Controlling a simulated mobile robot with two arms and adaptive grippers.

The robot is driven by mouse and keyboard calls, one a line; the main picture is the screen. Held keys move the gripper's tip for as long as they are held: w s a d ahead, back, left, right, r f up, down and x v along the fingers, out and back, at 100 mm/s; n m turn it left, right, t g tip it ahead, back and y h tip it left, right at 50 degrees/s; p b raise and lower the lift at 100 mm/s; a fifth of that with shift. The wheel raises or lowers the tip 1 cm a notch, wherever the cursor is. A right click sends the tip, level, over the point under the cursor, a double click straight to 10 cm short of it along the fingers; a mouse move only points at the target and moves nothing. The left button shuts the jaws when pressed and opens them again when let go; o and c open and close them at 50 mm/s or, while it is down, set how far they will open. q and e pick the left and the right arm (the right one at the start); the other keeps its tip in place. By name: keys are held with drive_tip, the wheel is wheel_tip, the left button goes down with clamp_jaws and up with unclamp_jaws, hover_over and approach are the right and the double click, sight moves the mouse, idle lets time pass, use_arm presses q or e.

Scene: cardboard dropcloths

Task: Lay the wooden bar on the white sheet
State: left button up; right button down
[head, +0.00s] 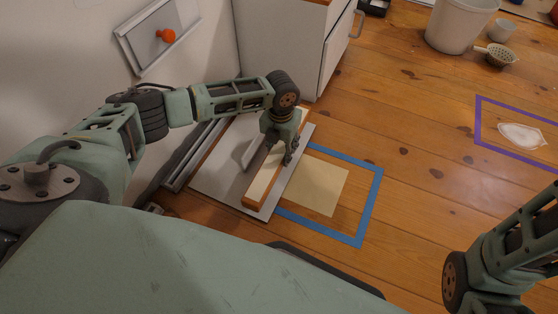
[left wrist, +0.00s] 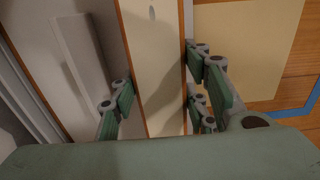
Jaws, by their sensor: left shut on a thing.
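The wooden bar (head: 258,188) is long, with a cream top and orange-brown sides. It lies along a pale grey panel at the left of the head view. My left gripper (head: 280,150) is shut on the bar from above, near its middle. In the left wrist view the bar (left wrist: 153,60) runs between the fingers of this gripper (left wrist: 158,92). A small white irregular sheet (head: 522,135) lies on the floor inside a purple tape frame at the far right. A cream sheet (head: 325,190) lies inside a blue tape frame right of the bar.
The pale grey panel (head: 215,175) rests near the wall, with a narrow grey strip (head: 254,150) beside the bar. A white cabinet (head: 285,45) stands behind. A white bucket (head: 458,25) and a strainer (head: 496,54) stand at the back right. Wooden floor between the tape frames is clear.

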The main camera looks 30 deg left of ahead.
sight(279, 156)
use_arm(q)
drive_tip(key=shift+a+f, duration=0.2)
drive_tip(key=shift+f, duration=0.1)
wheel_tip(279, 156, down, 4)
drive_tip(key=b, duration=0.4)
drive_tip(key=shift+r, duration=0.25)
drive_tip(key=shift+s, duration=0.1)
drive_tip(key=o, duration=1.5)
